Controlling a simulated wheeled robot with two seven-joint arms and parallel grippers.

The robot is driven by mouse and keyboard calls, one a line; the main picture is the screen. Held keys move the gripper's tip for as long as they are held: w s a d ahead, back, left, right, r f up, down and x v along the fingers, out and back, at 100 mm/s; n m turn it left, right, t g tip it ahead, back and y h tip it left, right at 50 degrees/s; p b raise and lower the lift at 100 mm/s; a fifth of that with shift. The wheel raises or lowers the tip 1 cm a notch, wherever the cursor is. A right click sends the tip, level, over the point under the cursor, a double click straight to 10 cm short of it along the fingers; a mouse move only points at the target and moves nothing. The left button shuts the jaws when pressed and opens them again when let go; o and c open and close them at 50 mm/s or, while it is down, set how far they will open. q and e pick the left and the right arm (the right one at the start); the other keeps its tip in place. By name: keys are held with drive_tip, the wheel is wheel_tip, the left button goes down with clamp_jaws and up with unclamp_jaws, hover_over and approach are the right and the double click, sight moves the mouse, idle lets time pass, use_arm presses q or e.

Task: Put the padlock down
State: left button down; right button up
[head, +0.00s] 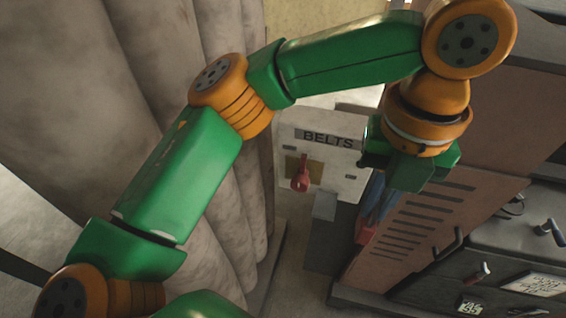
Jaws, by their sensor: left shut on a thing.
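My left gripper (398,174) is at the right of centre, at the end of the green and orange arm that comes in from the left. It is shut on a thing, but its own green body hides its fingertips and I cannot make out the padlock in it. The gripper overlaps the right edge of a pale panel marked BELTS (348,178) in the picture. A red handle-like part (301,178) stands out from a yellowish plate on that panel; I cannot tell if it is a lever or a lock. My right gripper is not in view.
A brown louvred cabinet (440,213) stands just right of the gripper. A dark drawer unit (453,268) with handles and labels is at the lower right. Blue and red parts (366,230) show below the gripper. A pale curtain-like wall (215,215) fills the left.

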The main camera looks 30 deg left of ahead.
use_arm(q)
drive_tip(key=shift+w+a, duration=0.35)
drive_tip(key=shift+a, duration=0.15)
drive_tip(key=w+a+f+p, duration=0.1)
drive_tip(key=w+a+f, duration=0.1)
drive_tip(key=w+f, duration=0.1)
drive_tip(key=w+a+f+p, duration=0.2)
drive_tip(key=w+a+f, duration=0.1)
drive_tip(key=f, duration=0.2)
drive_tip(key=w+a+f+p, duration=0.2)
drive_tip(key=w+a+f, duration=0.1)
drive_tip(key=f, duration=0.1)
drive_tip(key=shift+w+f, duration=0.1)
drive_tip(key=shift+f, duration=0.35)
drive_tip(key=c, duration=1.1)
unclamp_jaws()
drive_tip(key=shift+o, duration=0.5)
drive_tip(key=shift+r, duration=0.1)
